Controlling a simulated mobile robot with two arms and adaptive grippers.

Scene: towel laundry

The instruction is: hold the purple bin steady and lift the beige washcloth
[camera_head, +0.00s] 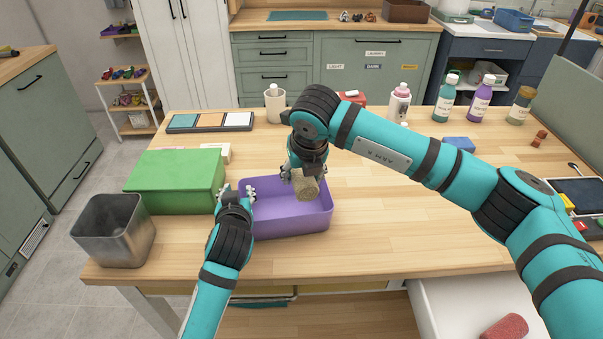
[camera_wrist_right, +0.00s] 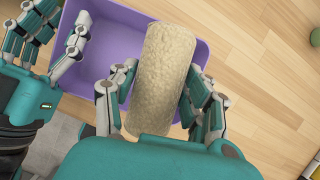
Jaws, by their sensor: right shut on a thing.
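The purple bin (camera_head: 292,222) stands on the wooden table and also shows in the right wrist view (camera_wrist_right: 112,30). The beige washcloth (camera_wrist_right: 165,75) is rolled into a cylinder. My right gripper (camera_wrist_right: 160,100) is shut on it, with fingers along both sides; in the head view the washcloth (camera_head: 307,190) is over the bin, partly covered by the gripper. My left gripper (camera_head: 237,193) is at the bin's left rim, with fingers on either side of the wall. Whether they press on it cannot be told.
A green box (camera_head: 170,180) stands close left of the bin, with a grey metal container (camera_head: 113,232) at the table's left corner. Several bottles (camera_head: 480,100) stand at the back right. A red rolled cloth (camera_head: 505,328) lies at lower right.

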